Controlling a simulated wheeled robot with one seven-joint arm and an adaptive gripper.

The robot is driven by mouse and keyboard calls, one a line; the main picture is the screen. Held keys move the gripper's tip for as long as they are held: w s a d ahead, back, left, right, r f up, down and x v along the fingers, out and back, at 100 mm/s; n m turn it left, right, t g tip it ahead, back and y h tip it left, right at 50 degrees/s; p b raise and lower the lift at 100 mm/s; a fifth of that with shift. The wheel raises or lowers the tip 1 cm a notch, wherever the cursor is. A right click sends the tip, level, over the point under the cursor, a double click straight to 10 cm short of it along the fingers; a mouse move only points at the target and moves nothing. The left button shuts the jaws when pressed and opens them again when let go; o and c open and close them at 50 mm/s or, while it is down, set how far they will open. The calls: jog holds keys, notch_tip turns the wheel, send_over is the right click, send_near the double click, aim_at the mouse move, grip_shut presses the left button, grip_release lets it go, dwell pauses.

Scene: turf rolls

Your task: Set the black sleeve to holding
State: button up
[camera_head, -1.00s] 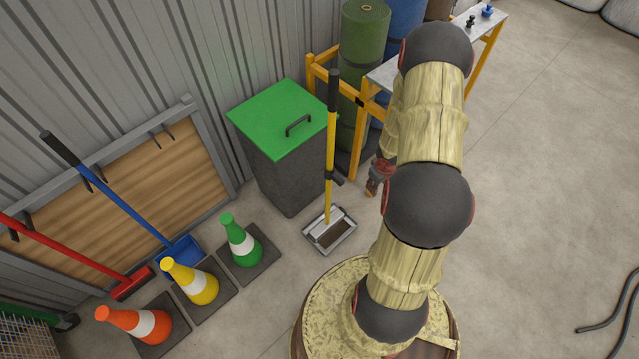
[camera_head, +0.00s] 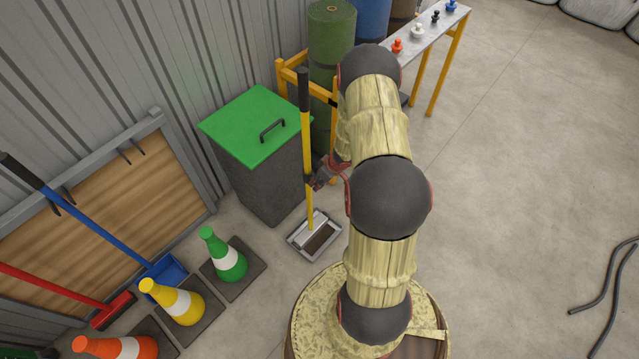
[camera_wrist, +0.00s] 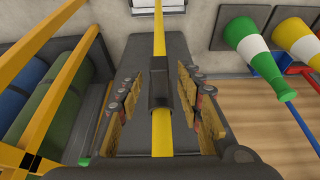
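The black sleeve (camera_wrist: 159,88) sits around a yellow pole (camera_wrist: 159,35) in the wrist view. In the head view the pole (camera_head: 307,140) stands upright with a black grip on top and its foot at a grey pan (camera_head: 315,236). My gripper (camera_wrist: 158,92) is open in the wrist view, with one finger on each side of the sleeve and gaps between fingers and sleeve. In the head view my gripper (camera_head: 323,177) is at the pole at sleeve height and partly hides the sleeve.
A dark bin with a green lid (camera_head: 258,125) stands close behind the pole. A yellow rack with turf rolls (camera_head: 331,35) and a narrow table (camera_head: 430,35) are behind my arm. Cones, one green (camera_head: 224,255), stand at left. Floor at right is mostly clear.

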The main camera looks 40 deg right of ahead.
jog(key=shift+w+f, duration=0.1)
jog(key=shift+f, duration=0.15)
jog(key=shift+c, duration=0.6)
jog(key=c, duration=0.7)
grip_shut()
